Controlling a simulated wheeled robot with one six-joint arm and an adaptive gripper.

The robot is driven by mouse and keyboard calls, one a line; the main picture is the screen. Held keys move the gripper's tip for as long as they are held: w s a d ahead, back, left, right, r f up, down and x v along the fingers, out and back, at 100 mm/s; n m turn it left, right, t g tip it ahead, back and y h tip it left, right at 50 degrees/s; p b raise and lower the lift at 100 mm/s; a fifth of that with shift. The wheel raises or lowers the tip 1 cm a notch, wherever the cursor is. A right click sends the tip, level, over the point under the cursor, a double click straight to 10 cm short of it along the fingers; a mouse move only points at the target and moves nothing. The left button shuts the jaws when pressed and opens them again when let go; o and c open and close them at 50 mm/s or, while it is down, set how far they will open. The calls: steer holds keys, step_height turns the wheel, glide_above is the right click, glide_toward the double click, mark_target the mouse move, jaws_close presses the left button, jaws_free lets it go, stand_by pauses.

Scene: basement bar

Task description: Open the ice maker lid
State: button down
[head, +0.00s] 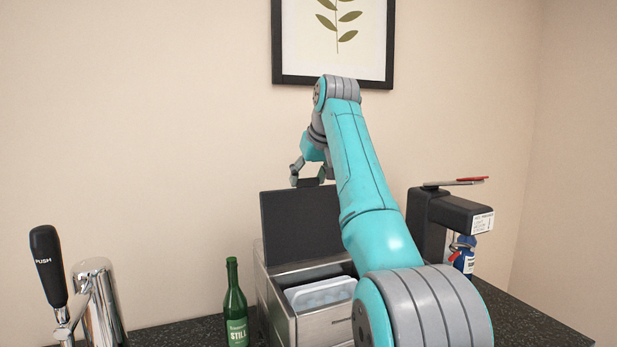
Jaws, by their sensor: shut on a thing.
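The ice maker (281,306) is a steel box on the dark counter, partly hidden behind my arm. Its dark lid (297,226) stands raised, close to upright, at the back of the box. A pale tray or basket (318,292) shows inside the open top. My gripper (309,183) is at the lid's top edge, shut on the lid. The right part of the lid and of the box is hidden by my arm.
A green bottle (235,308) stands just left of the ice maker. A chrome tap with a black handle (48,266) is at the far left. A black device (445,222) with a blue bottle (463,258) stands at the right. A framed leaf picture (289,41) hangs behind my arm.

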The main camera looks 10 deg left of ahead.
steer(key=c, duration=0.6)
jaws_free()
steer(key=shift+r, duration=0.25)
steer(key=o, duration=0.4)
steer(key=shift+w+f, duration=0.1)
steer(key=shift+f, duration=0.05)
steer(key=shift+c, duration=0.2)
steer(key=v, duration=1.2)
